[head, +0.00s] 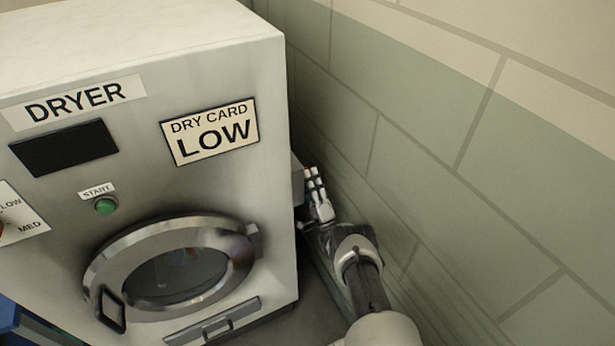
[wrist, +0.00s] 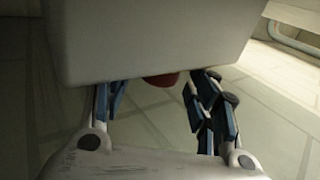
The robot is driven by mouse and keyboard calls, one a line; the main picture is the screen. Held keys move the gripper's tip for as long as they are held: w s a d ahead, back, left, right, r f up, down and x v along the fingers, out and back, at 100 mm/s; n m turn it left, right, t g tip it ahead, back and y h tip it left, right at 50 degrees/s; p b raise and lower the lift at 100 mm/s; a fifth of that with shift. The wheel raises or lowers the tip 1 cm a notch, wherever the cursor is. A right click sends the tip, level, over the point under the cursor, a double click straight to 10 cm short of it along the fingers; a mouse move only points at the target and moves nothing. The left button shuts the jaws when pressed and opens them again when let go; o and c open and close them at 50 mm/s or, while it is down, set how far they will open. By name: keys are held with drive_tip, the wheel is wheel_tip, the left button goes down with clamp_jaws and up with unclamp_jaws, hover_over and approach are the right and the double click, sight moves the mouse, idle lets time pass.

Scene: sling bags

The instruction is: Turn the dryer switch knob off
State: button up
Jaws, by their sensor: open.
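The dryer (head: 145,175) is a large pale cabinet with a round door, and a small grey box (head: 297,182) juts from its right side. In the wrist view this box (wrist: 155,40) fills the upper middle. A red knob (wrist: 161,80) shows just past the box's lower edge, and most of it is hidden. My gripper (head: 314,182) is beside the box, between the dryer and the wall. In the wrist view my gripper (wrist: 158,90) is open, with one finger on each side of the knob. I cannot tell whether either finger touches it.
The tiled wall (head: 440,170) runs close along the right, leaving a narrow gap for my arm. On the dryer front are a green start button (head: 106,206), a "DRY CARD LOW" sign (head: 210,132) and a LOW/MED dial plate (head: 22,222), cut off at the left.

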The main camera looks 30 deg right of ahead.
drive_tip(key=v, duration=1.1)
